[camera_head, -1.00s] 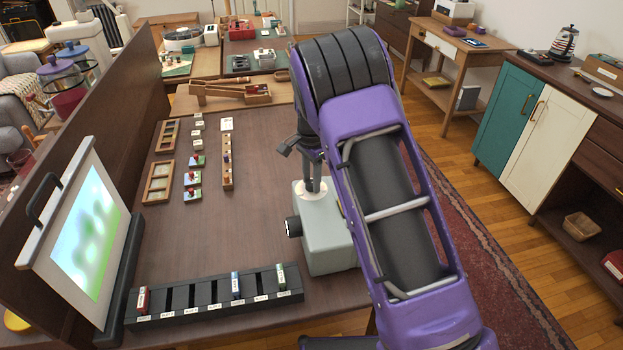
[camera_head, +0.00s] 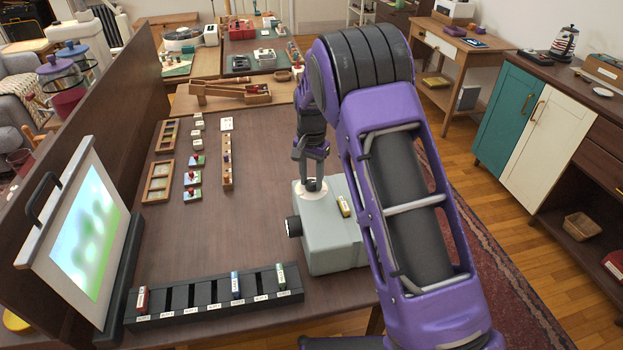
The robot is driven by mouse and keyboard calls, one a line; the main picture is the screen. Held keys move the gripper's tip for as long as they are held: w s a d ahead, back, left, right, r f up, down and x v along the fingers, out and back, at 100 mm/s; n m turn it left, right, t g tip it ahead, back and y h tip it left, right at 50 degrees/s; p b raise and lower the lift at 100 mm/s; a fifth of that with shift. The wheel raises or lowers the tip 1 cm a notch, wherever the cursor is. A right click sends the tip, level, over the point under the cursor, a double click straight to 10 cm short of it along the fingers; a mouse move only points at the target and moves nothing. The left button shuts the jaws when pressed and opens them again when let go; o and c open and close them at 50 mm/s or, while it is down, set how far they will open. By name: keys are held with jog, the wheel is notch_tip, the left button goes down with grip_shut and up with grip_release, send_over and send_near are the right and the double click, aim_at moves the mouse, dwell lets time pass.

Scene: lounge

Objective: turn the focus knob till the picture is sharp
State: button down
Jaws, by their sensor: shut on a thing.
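The projector (camera_head: 328,243) is a pale grey-green box on the table, with a dark round lens (camera_head: 293,227) on its left side. A white round disc (camera_head: 311,196) lies on its top. My gripper (camera_head: 313,187) points down at the middle of this disc, shut on the focus knob, which the fingers largely hide. A small yellow and white piece (camera_head: 344,206) sits on the projector top, right of the gripper. The screen (camera_head: 127,232) stands at the left.
A black slotted rack (camera_head: 205,305) with a few upright slides lies along the table's front. Wooden frames (camera_head: 158,181), small tiles and a wooden strip (camera_head: 227,172) lie behind. A brown partition (camera_head: 120,105) stands behind the screen. Table between screen and projector is clear.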

aim_at(311, 182)
jog(key=shift+n, duration=1.6)
jog(key=shift+c, duration=2.2)
grip_release()
notch_tip(311, 182, up, 18)
jog(key=p, duration=0.1)
jog(key=shift+f, duration=0.25)
